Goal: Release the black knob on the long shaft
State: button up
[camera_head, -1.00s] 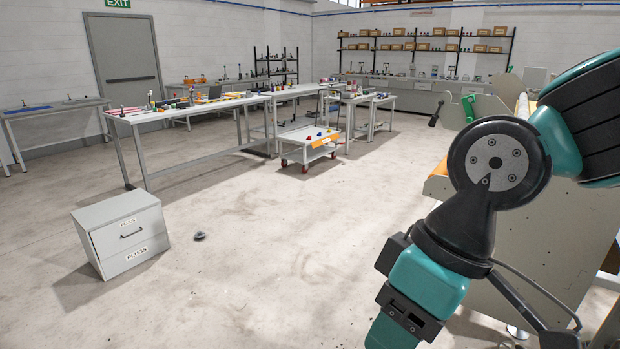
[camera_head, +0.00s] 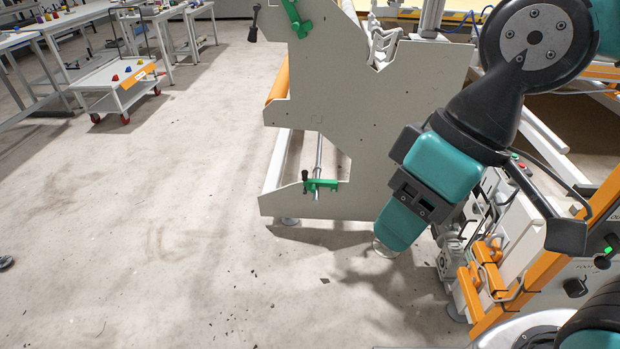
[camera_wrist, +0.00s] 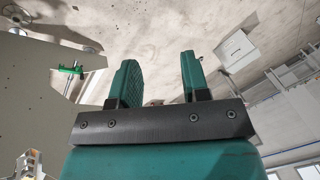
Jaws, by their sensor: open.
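In the head view, a black knob (camera_head: 254,24) sits at the upper left edge of the grey gantry side plate (camera_head: 345,110), near a green lever part (camera_head: 297,18). A smaller black knob (camera_head: 305,175) stands at a green clamp (camera_head: 322,184) low on the plate, where a long metal shaft (camera_head: 319,155) passes. I cannot tell which knob is meant. The green clamp also shows in the wrist view (camera_wrist: 71,70), left of my gripper. My gripper (camera_wrist: 159,62) is open and empty, apart from both knobs. My arm hides part of the plate's right side.
A white trolley (camera_head: 118,92) and tables stand at the upper left. An orange and white machine part (camera_head: 490,270) is close at the right.

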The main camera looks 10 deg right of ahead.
aim_at(305, 173)
jog(key=u, duration=0.6)
jog(key=i, duration=1.7)
jog(key=z, duration=0.85)
jog(key=i, duration=0.45)
jog(key=z, duration=0.25)
